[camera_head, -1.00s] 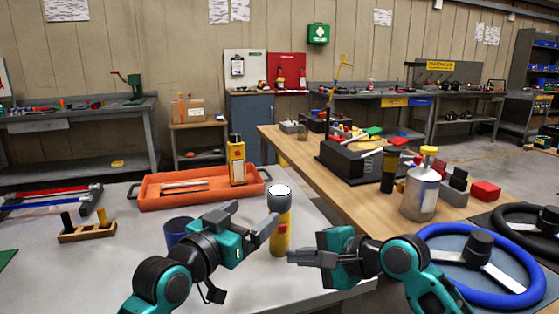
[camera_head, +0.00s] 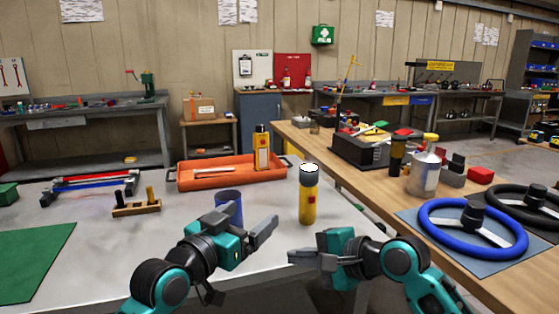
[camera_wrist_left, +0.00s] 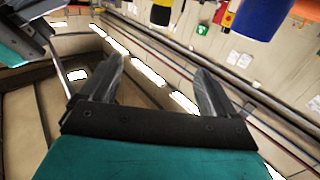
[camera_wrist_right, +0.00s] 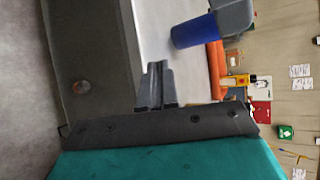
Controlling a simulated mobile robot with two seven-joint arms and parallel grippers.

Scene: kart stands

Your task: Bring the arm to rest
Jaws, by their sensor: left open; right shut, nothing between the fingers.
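My left gripper (camera_head: 252,222) is open in the head view, in front of a blue cup (camera_head: 229,205). Its two spread fingers (camera_wrist_left: 155,88) show empty in the left wrist view. My right gripper (camera_head: 291,257) is shut and empty, at the front edge of the grey table, below a yellow flashlight (camera_head: 308,200). Its fingers (camera_wrist_right: 157,82) are together in the right wrist view. The flashlight stands upright on the table, apart from both grippers. The left gripper partly hides the cup's lower part.
An orange tray (camera_head: 205,184) with a yellow bottle (camera_head: 262,150) lies farther back. A wooden peg block (camera_head: 136,209) and a green mat (camera_head: 36,255) are at left. A wooden bench at right bears a blue steering wheel (camera_head: 437,239) and a silver canister (camera_head: 423,178).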

